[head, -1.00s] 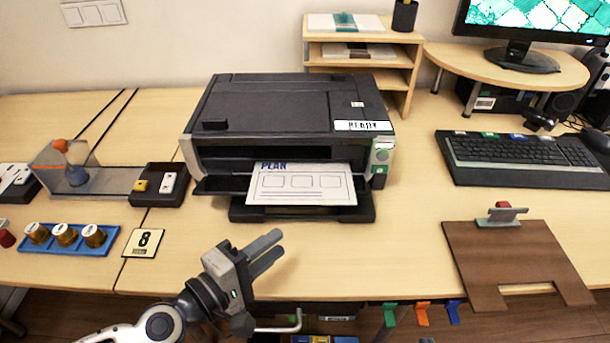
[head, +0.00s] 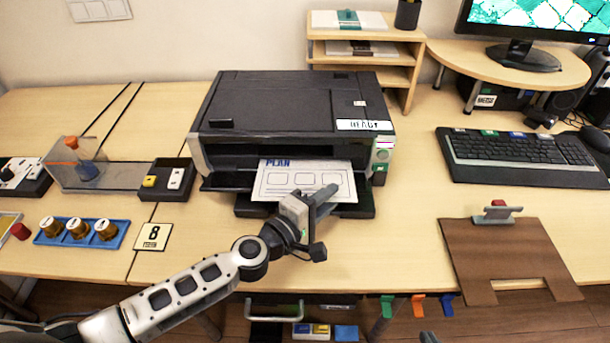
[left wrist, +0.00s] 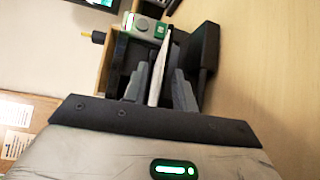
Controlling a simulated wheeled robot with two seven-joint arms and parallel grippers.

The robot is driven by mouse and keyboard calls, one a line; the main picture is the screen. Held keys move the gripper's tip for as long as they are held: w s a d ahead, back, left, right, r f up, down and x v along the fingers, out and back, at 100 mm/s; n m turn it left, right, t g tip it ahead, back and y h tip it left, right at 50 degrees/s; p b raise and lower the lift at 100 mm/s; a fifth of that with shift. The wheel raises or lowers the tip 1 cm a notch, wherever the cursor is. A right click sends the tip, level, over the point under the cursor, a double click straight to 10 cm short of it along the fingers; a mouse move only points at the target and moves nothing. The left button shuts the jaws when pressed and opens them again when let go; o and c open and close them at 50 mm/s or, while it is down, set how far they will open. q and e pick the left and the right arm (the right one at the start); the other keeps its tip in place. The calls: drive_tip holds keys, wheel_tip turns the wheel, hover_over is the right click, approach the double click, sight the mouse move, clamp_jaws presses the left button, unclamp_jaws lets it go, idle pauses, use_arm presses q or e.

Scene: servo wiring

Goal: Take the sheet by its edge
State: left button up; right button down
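The white printed sheet (head: 300,181), headed PLAN, sticks out of the slot of the black printer (head: 292,105) over its output tray. My left gripper (head: 328,195) is at the sheet's front edge, toward its right corner. In the left wrist view the sheet (left wrist: 159,72) shows edge-on as a thin white strip between the two grey fingers (left wrist: 158,80). The fingers are open around it, with a gap visible on at least one side. A dark tip at the bottom edge of the head view (head: 428,338) may be my right gripper; its state cannot be told.
A brown clipboard (head: 505,255) lies at the right, below the keyboard (head: 525,158).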

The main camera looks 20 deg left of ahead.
use_arm(q)
drive_tip(key=shift+w, duration=0.1)
clamp_jaws()
